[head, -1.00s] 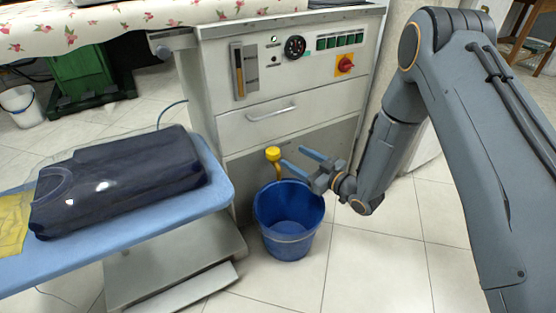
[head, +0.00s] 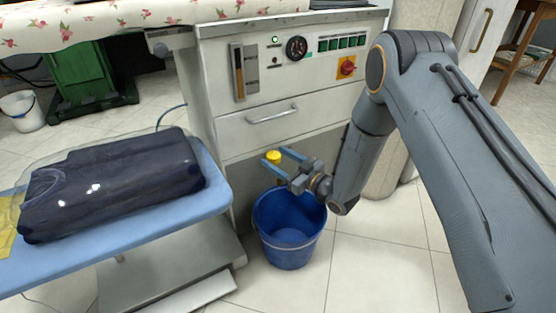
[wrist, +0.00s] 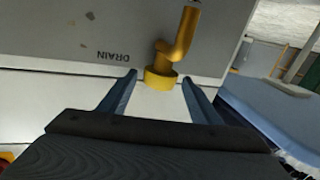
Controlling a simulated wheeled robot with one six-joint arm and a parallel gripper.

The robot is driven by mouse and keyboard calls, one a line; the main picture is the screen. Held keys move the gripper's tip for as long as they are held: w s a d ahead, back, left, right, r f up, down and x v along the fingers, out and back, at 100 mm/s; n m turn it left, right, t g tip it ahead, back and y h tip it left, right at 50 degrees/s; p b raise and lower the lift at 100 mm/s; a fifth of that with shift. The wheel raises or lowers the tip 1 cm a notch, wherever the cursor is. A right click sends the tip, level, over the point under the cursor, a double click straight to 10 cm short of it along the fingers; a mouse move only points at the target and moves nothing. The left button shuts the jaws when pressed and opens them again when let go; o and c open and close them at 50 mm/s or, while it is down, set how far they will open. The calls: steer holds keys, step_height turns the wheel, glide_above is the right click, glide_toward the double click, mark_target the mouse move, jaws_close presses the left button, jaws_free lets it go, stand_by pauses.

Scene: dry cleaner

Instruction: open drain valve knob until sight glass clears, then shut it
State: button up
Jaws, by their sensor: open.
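The yellow drain valve knob (head: 273,156) sits low on the front of the grey machine. In the wrist view the knob (wrist: 160,78) joins a bent yellow pipe (wrist: 187,32) beside an upside-down DRAIN label (wrist: 107,56). My gripper (head: 277,160) is open at the knob, one finger to each side; it also shows in the wrist view (wrist: 157,82). I cannot tell whether either finger touches the knob. The sight glass (head: 239,72) is a narrow upright window on the panel, with an amber-brown column showing.
A blue bucket (head: 290,235) stands on the floor below the knob and my gripper. A blue ironing board (head: 150,225) with dark wrapped clothing (head: 110,185) is to the left. A drawer handle (head: 272,115) and a red switch (head: 347,67) are above. Tiled floor is clear at right.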

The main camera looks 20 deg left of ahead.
steer(key=c, duration=1)
steer(key=shift+c, duration=0.2)
